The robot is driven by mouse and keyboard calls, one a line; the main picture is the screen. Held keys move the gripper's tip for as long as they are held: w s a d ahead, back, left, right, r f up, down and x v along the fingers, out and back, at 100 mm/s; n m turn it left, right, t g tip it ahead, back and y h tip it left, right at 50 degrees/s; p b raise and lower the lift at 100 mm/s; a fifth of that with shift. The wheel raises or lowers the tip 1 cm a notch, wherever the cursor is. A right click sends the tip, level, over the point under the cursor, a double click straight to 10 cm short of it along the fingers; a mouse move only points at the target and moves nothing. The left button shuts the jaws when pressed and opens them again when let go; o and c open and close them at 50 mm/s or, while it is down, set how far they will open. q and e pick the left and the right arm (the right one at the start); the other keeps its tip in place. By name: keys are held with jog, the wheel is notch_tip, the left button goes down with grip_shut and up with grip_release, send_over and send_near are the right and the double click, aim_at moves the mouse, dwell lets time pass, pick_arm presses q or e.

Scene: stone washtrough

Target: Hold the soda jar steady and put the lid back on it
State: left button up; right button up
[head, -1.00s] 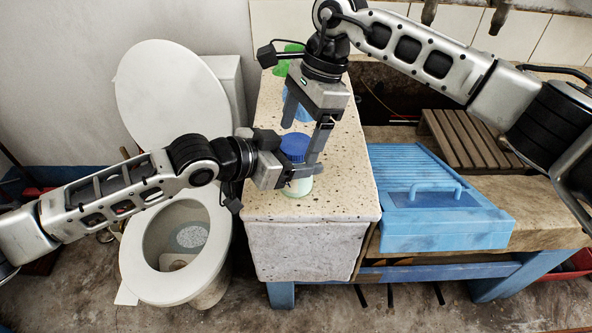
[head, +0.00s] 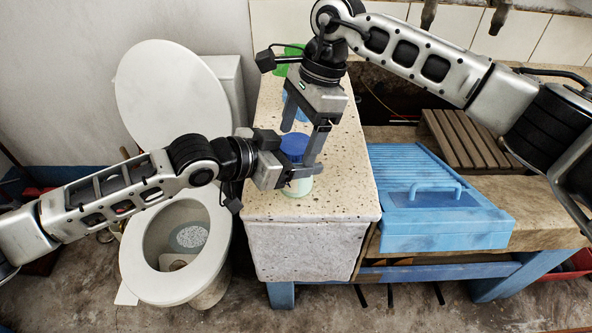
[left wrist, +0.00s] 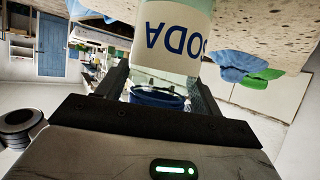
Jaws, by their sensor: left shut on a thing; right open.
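The soda jar (head: 298,188) stands upright near the front of the speckled stone block. My left gripper (head: 301,173) is shut on its upper part from the left. In the left wrist view the jar (left wrist: 174,35) appears upside down, with its SODA label showing. The blue lid (head: 293,145) is at the jar's mouth; it also shows in the left wrist view (left wrist: 156,98), beyond a band of clear glass. I cannot tell how firmly it is seated. My right gripper (head: 299,148) is open, pointing down, with its fingers on either side of the lid.
The stone block (head: 345,200) has a blue item and a green item (head: 284,69) behind the jar. A toilet (head: 137,245) with raised lid stands left. A blue washboard-like box (head: 440,236) and a wooden slatted rack (head: 462,140) lie right. The block's front right top is clear.

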jog(key=shift+r, duration=2.3)
jog(key=o, duration=0.6)
jog(key=shift+c, duration=0.2)
jog(key=v, duration=1.2)
